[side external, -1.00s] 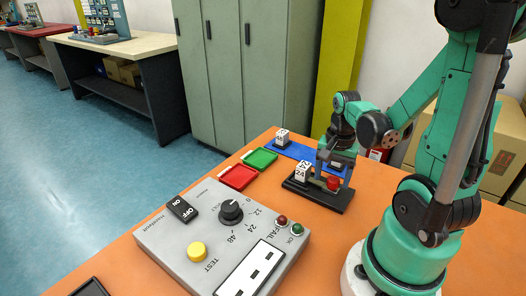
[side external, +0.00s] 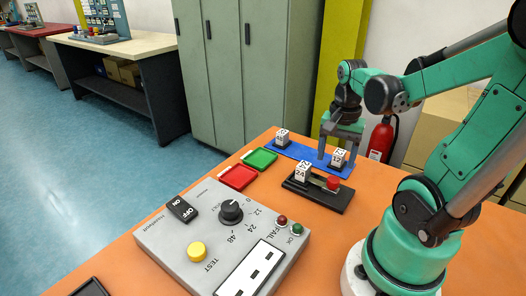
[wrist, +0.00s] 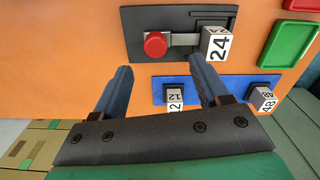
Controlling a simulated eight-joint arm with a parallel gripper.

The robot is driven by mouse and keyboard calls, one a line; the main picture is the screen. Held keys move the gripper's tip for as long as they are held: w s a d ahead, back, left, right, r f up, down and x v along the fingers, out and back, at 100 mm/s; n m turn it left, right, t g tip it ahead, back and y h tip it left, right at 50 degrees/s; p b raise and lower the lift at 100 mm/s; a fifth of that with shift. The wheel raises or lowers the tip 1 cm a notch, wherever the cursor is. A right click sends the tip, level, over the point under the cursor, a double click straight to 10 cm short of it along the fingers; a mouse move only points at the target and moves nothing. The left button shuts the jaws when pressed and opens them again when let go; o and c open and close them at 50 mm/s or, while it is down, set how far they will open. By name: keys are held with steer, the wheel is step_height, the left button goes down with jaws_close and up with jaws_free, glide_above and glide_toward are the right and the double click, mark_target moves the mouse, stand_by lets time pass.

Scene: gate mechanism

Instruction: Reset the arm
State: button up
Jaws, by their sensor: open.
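My gripper (side external: 339,143) is open and empty, above the right end of the blue strip; it also shows in the wrist view (wrist: 162,82) with its fingers spread. The gate mechanism is a black base (side external: 330,197) with a red knob (side external: 333,183) on a slide and a white block marked 24 (side external: 302,171) at its left end. In the wrist view the red knob (wrist: 155,44) and the 24 block (wrist: 216,44) lie beyond the fingertips, apart from them. The block marked 12 (wrist: 174,98) shows between the fingers in the wrist view.
The blue strip (side external: 300,152) holds a 48 block (side external: 282,136) at left and the 12 block (side external: 338,158) at right. Green (side external: 260,158) and red (side external: 238,177) trays lie left of the mechanism. A grey test box (side external: 220,235) fills the front. A fire extinguisher (side external: 382,138) stands behind.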

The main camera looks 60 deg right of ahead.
steer(key=w+a+r+n+t, duration=0.2)
steer(key=w+a+n+t, duration=0.1)
steer(key=a+n, duration=0.4)
steer(key=w+a+r+n+t, duration=0.2)
steer(key=w+a+n+t, duration=0.2)
steer(key=w+a+n, duration=0.2)
steer(key=a+n, duration=0.2)
steer(key=n, duration=0.1)
steer(key=shift+r, duration=0.4)
